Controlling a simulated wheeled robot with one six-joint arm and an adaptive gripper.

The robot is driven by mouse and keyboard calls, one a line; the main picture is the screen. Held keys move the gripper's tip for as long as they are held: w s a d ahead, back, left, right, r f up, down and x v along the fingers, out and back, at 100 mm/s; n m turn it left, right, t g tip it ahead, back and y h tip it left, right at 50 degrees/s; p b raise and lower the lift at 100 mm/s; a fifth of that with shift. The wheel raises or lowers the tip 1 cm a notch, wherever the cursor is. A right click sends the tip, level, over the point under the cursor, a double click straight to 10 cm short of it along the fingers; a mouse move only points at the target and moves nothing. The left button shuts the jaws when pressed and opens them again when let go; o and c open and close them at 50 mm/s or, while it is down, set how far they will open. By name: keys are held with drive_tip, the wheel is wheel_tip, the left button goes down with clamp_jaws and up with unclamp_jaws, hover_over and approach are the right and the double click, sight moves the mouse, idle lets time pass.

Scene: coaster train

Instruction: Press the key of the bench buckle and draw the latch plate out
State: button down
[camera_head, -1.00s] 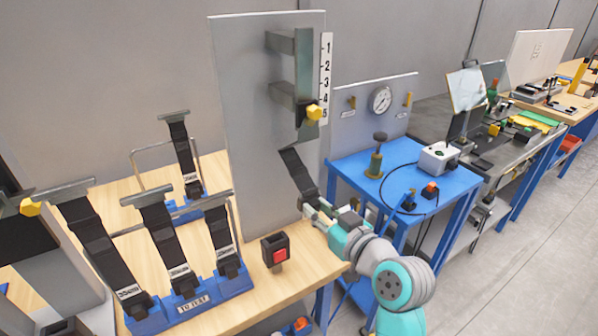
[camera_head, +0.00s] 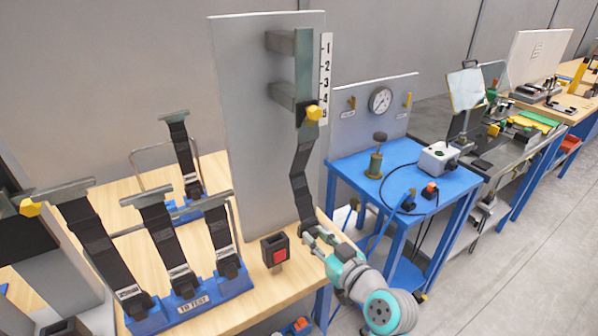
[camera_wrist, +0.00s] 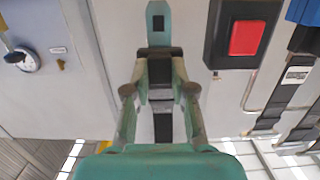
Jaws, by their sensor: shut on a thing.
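The bench buckle (camera_head: 275,250) is a black block with a red key (camera_head: 279,257), upright near the bench's front edge. The wrist view also shows the buckle (camera_wrist: 212,40) and its red key (camera_wrist: 246,38). My gripper (camera_head: 312,236) is just right of the buckle in the head view, below the end of a black strap (camera_head: 302,170). In the wrist view my gripper (camera_wrist: 159,92) is shut on the latch plate (camera_wrist: 157,38), whose slotted metal tongue points to the picture's top. The tongue is beside the buckle, apart from it. The fingers partly hide the plate.
The strap hangs from a grey upright panel (camera_head: 240,100) with a yellow knob (camera_head: 314,113) and a number scale (camera_head: 325,80). A blue rack (camera_head: 207,297) with several strapped buckles stands left on the wooden bench (camera_head: 250,290). A blue table (camera_head: 400,180) is at right.

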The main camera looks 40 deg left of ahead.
drive_tip(key=shift+f, duration=0.55)
drive_tip(key=c, duration=0.9)
unclamp_jaws()
drive_tip(key=shift+f, duration=0.15)
drive_tip(key=v, duration=1.2)
drive_tip(key=shift+f, duration=0.1)
drive_tip(key=shift+w, duration=0.1)
